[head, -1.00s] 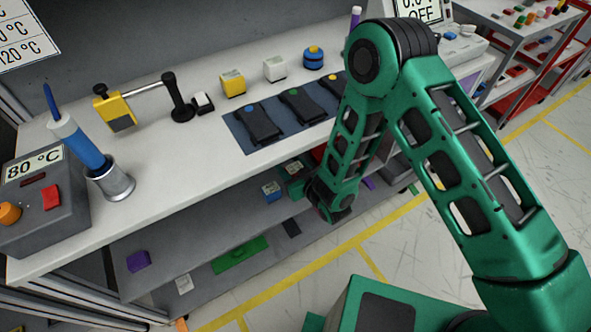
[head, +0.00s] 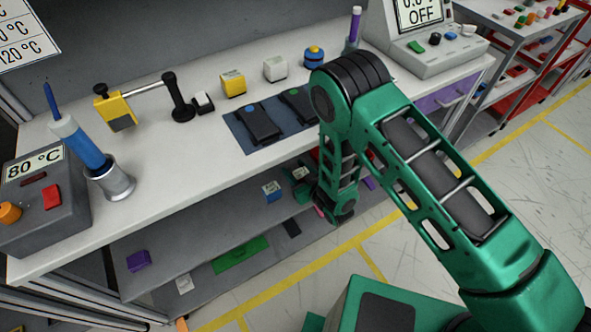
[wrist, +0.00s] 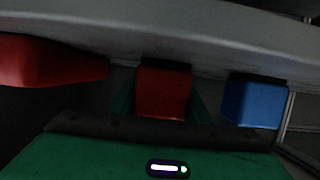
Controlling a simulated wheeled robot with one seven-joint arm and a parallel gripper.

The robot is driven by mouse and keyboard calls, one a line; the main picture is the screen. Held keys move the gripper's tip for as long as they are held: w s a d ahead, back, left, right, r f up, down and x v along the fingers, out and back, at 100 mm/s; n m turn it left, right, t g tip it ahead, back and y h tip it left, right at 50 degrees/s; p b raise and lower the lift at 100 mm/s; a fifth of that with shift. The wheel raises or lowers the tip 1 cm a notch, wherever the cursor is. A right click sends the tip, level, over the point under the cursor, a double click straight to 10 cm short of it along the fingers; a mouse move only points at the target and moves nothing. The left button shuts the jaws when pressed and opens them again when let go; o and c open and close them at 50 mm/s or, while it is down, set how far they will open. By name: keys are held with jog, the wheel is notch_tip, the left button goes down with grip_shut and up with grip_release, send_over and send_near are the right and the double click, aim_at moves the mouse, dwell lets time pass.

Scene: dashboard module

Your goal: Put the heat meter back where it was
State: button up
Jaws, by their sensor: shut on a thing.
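My gripper (wrist: 162,105) is shut on a red block (wrist: 163,92) in the wrist view, with a green finger on each side of it. I take this block for the heat meter. In the head view my gripper (head: 304,191) is at the shelf under the bench top, and a small pale display (head: 299,173) shows beside it. Most of the held block is hidden there. Whether it touches the shelf is not clear in the dark wrist view.
A blue meter (head: 271,190) stands on the shelf left of my gripper; it also shows in the wrist view (wrist: 252,101). Another red object (wrist: 50,62) is on the other side. The bench top (head: 200,165) overhangs the shelf. A green item (head: 241,255) lies lower down.

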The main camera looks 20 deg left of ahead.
jog(key=o, duration=1.2)
jog(key=shift+d, duration=0.1)
jog(key=v, duration=1.2)
jog(key=shift+r, duration=0.1)
